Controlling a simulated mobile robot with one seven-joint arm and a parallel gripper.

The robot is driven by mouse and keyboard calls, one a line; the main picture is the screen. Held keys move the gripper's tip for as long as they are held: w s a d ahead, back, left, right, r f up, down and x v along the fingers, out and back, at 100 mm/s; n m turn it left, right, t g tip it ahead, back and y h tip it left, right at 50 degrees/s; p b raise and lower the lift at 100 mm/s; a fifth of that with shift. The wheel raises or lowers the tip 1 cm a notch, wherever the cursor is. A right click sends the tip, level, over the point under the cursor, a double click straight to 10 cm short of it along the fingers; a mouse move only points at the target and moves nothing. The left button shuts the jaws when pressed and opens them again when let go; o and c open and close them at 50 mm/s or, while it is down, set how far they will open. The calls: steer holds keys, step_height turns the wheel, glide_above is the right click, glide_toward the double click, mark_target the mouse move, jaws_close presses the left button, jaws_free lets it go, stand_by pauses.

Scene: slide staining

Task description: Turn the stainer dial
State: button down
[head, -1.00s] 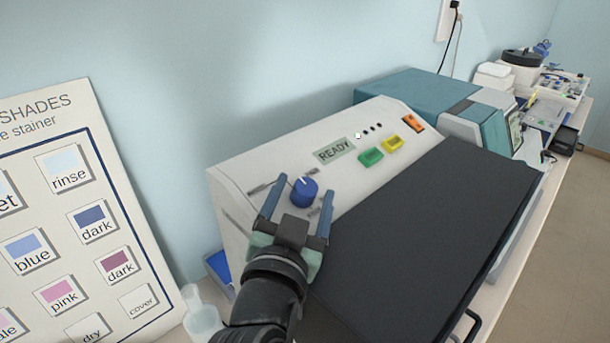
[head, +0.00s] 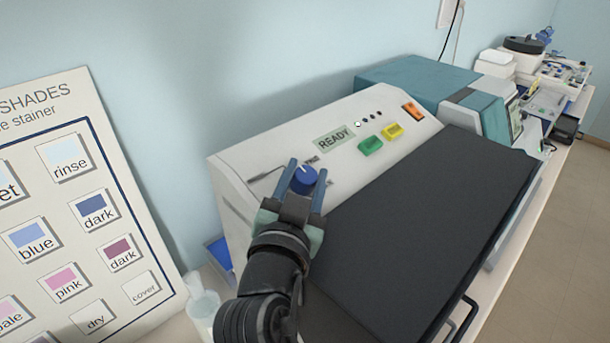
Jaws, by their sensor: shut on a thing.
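The stainer (head: 235,165) is a white machine with a sloped panel and a dark lid, standing on the bench. Its blue dial (head: 303,182) sits at the left of the panel, with a white pointer mark on top. My gripper (head: 306,178) comes from below, one finger on each side of the dial, and is shut on it. The pointer mark faces toward the upper part of the panel. The lettering around the dial is partly hidden by my fingers. The display (head: 334,139) reads READY.
A green button (head: 370,146), a yellow button (head: 393,131) and an orange switch (head: 413,112) lie right of the dial. The dark lid (head: 430,220) is beside my arm. A shade chart (head: 150,240) stands at left, with a clear vessel (head: 203,306) near my arm.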

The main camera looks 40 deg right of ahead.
steer(key=shift+f+m+g+b, duration=0.1)
steer(key=shift+m+g+b, duration=0.3)
steer(key=shift+b, duration=0.25)
steer(key=m+g+h+b, duration=0.1)
steer(key=m+g+b, duration=0.1)
steer(key=shift+w+a+g+h+b, duration=0.1)
steer(key=shift+g+h+b, duration=0.2)
steer(key=shift+b, duration=0.1)
steer(key=m+g+b, duration=0.2)
steer(key=g, duration=0.1)
steer(key=shift+m+g+h, duration=0.3)
steer(key=shift+m+g, duration=0.1)
steer(key=m+g+b, duration=0.1)
steer(key=m+g, duration=0.2)
steer(key=g, duration=0.1)
steer(key=shift+r+b, duration=0.2)
steer(key=shift+b, duration=0.1)
steer(key=shift+m+g+y, duration=1)
steer(key=shift+m+g, duration=0.4)
steer(key=shift+g, duration=0.5)
steer(key=shift+c, duration=2)
jaws_free()
